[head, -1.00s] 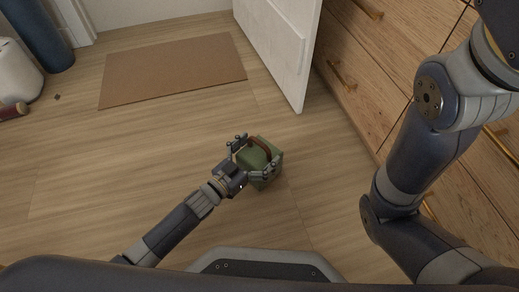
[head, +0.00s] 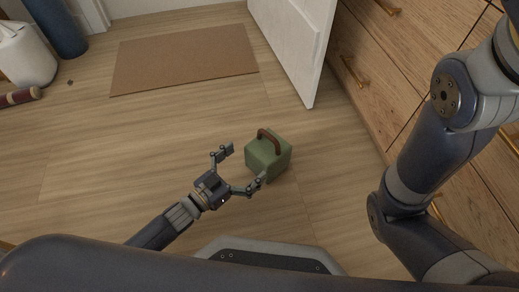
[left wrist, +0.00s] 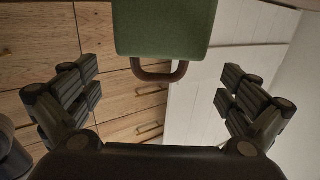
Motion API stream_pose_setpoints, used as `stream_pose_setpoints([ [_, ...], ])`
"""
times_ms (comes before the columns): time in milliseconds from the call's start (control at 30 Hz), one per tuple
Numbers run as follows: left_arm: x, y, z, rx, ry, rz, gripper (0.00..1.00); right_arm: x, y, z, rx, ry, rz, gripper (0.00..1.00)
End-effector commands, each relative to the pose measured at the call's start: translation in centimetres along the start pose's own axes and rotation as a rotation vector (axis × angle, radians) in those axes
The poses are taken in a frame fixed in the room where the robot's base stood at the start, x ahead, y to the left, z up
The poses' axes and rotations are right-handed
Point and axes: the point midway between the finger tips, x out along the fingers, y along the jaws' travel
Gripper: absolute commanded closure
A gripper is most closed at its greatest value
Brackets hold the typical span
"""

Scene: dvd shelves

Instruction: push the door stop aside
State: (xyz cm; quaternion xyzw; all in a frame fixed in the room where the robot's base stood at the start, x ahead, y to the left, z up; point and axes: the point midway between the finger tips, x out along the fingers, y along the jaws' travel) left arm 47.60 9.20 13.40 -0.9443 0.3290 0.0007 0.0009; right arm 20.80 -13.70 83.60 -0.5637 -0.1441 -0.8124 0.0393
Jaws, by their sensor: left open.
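The door stop is a green block with a brown handle on top (head: 267,156). It stands upright on the wooden floor, a little in front of the open white door (head: 293,45). My left gripper (head: 242,168) is open and empty, just to the left and near side of the door stop. In the left wrist view the door stop (left wrist: 164,28) shows at the top, beyond the spread fingers (left wrist: 159,95), with its handle towards the middle. Nothing lies between the fingers. My right arm is at the right of the head view, but its gripper is out of view.
A brown mat (head: 184,58) lies on the floor at the back. Wooden drawers with brass handles (head: 353,72) line the right side. A white basket (head: 25,55) and a rolled blue mat (head: 57,28) stand at the back left.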

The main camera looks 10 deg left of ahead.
Motion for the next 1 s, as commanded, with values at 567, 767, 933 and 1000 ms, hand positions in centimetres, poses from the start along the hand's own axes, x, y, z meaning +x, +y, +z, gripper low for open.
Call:
stream_pose_setpoints([
  [567,-3.0,0.0,-0.1,-0.001,0.002,0.0,0.0,0.0,0.0,0.0,0.0,0.001,-0.001,0.6],
  [767,-3.0,0.0,-0.1,-0.001,0.002,0.0,0.0,0.0,0.0,0.0,0.0,0.001,-0.001,0.6],
  [933,-2.8,0.2,-1.1,-0.001,0.016,0.002,0.0,0.1,0.1,0.3,0.001,-0.006,0.001,0.6],
  [1000,-2.5,0.7,-3.3,0.001,0.052,0.004,0.0,0.3,0.3,1.0,0.003,-0.023,0.007,0.6],
])
